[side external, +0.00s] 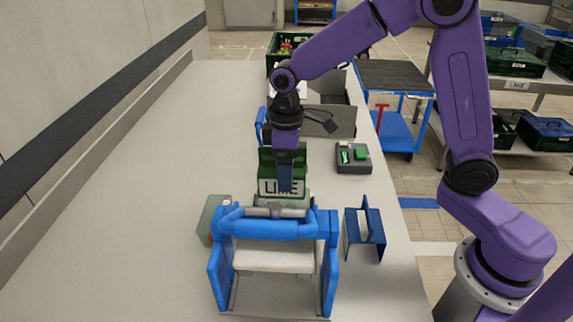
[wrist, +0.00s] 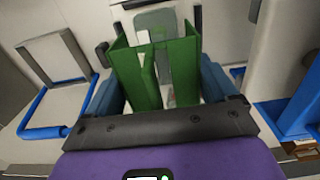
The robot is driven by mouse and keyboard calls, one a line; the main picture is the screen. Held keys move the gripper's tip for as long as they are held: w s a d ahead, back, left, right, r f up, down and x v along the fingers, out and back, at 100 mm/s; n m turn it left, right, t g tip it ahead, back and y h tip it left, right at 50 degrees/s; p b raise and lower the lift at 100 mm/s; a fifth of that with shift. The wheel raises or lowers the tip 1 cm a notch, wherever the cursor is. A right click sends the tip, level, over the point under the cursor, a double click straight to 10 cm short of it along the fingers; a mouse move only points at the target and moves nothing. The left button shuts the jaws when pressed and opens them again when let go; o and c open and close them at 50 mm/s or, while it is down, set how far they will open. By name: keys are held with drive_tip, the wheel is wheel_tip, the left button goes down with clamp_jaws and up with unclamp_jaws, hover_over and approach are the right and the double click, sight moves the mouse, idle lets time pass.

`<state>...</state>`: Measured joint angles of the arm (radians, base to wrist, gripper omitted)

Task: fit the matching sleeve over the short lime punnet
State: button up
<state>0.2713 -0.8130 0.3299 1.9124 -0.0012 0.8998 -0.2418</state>
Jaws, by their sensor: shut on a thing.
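My gripper (side external: 286,180) is shut on a green sleeve (side external: 268,165) with a white label reading LIME. In the wrist view the sleeve (wrist: 183,68) is upright between the two blue fingers, with open space between its green walls. A pale, low thing (side external: 270,201) shows just under the sleeve in the side view; it may be a punnet, but the sleeve and the blue frame hide most of it. I cannot tell whether the sleeve is around it. A translucent grey-green punnet (side external: 214,207) with something reddish in it stands to the left, partly behind the blue frame.
A blue-sided frame with a top bar (side external: 268,228) stands in front of the sleeve. A grey bin (side external: 335,121) stands farther back. The left counter is clear.

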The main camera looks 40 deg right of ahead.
drive_tip(key=shift+f, duration=4)
idle(0.8)
drive_tip(key=o, duration=0.8)
drive_tip(key=shift+r, duration=3.45)
